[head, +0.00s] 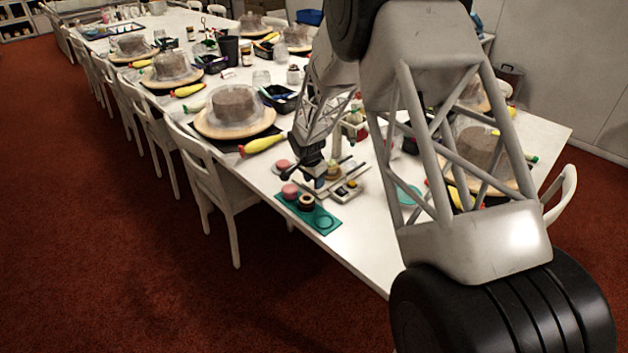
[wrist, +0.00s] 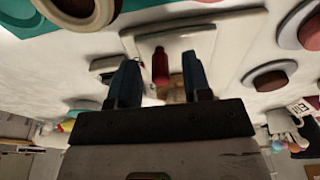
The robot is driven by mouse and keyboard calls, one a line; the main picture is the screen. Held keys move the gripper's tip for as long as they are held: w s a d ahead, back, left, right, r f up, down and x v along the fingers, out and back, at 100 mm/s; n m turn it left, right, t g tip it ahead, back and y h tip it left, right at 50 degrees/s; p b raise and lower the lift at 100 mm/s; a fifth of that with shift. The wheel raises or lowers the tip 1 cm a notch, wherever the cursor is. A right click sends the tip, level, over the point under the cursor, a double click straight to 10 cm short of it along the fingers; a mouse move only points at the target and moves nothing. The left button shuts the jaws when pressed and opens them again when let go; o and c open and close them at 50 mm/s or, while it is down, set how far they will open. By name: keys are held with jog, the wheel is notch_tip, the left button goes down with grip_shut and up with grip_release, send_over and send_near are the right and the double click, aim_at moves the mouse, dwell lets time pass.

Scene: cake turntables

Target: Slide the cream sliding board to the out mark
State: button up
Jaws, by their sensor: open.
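In the wrist view, a cream board (wrist: 205,40) lies flat on the white table, just beyond my fingertips. It appears to be the sliding board. A red upright piece (wrist: 160,62) stands in front of it, between my two blue fingers. My gripper (wrist: 160,72) is open, with a finger on each side of the red piece; I cannot tell whether either touches it. In the head view, my gripper (head: 312,172) is low over the table, behind the teal mat. A small cream piece (head: 347,191) lies to its right. I cannot make out the out mark.
A teal mat (head: 325,223) at the table edge bears a pink round piece (head: 290,191) and a dark ring-shaped piece (head: 307,202). A yellow piping bag (head: 263,144) and a covered cake on a turntable (head: 235,106) stand farther back. White table is bare toward the front right.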

jog(key=shift+r, duration=0.1)
jog(key=shift+r, duration=3.45)
